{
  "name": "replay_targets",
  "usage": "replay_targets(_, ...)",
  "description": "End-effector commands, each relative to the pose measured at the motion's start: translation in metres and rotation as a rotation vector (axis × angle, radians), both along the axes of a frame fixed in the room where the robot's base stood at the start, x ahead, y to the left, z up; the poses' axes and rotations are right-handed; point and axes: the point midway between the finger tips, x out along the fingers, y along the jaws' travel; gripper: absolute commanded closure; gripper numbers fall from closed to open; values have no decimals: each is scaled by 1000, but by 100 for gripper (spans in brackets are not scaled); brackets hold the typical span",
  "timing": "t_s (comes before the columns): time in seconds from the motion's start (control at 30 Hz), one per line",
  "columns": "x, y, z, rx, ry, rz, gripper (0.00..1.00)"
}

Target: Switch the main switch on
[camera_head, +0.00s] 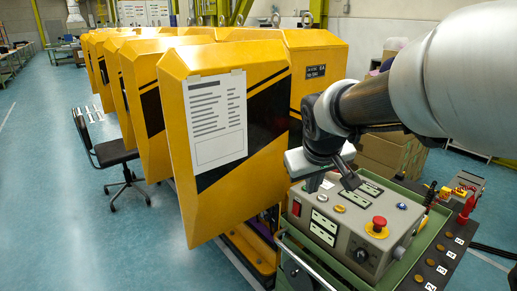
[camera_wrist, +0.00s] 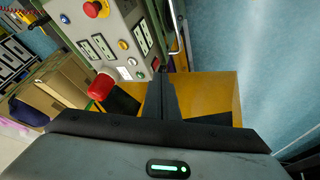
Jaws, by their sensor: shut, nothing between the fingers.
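The grey control box (camera_head: 325,256) sits on a green cart at the lower right of the head view. A red rectangular switch (camera_head: 296,208) is on its left side; I cannot read its label or position. A red emergency button (camera_head: 379,223) on a yellow base is at the front right. My gripper (camera_wrist: 160,82) is shut and empty, its fingers together in the wrist view. In the head view, my gripper (camera_head: 347,180) is over the back of the box and hides part of it. I cannot tell whether it touches. A large red part (camera_wrist: 101,87) is left of the fingers in the wrist view.
Yellow gate housings (camera_head: 214,190) stand in a row left of the box, one bearing a paper sheet (camera_head: 216,118). A black chair (camera_head: 115,150) is farther left. Cardboard boxes (camera_head: 385,155) are behind the cart. Blue floor at left is open.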

Motion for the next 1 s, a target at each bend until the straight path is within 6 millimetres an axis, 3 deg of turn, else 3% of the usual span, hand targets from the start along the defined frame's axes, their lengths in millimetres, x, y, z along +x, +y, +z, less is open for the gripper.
replay_targets(0.03, 31, 6, -51, -36, 8, 37, 100)
replay_targets(0.1, 67, 13, -88, -80, 1, 82, 100)
replay_targets(0.2, 108, 23, -136, -137, -7, 144, 100)
replay_targets(0.33, 142, 35, -179, -185, -16, 204, 100)
replay_targets(0.5, 158, 42, -199, -211, -22, 238, 100)
replay_targets(0.83, 159, 41, -200, -211, -21, 238, 100)
replay_targets(1.0, 165, 39, -211, -211, -19, 237, 100)
